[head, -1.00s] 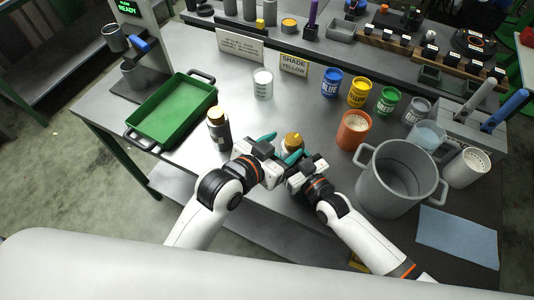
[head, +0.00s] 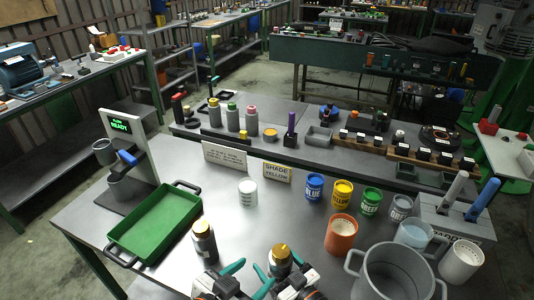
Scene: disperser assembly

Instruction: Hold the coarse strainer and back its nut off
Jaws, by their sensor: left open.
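Two dark cylindrical fittings with gold tops stand upright near the front of the bench. One is the left fitting (head: 204,241); the other (head: 280,260) has a gold nut (head: 280,252) on top and stands just beyond my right gripper. I cannot tell from their looks which is the coarse strainer. My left gripper (head: 236,272) is open, between and in front of the two fittings, with a teal finger showing. My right gripper (head: 263,281) is beside the nut-topped fitting, its teal fingers pointing left. The picture's lower edge crops both grippers, and any contact with the fitting is hidden.
A green tray (head: 112,230) lies to the left. A white cup (head: 248,192) and shade sign (head: 277,173) stand behind. An orange cup (head: 341,234), paint cans and a large grey pot (head: 352,262) crowd the right.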

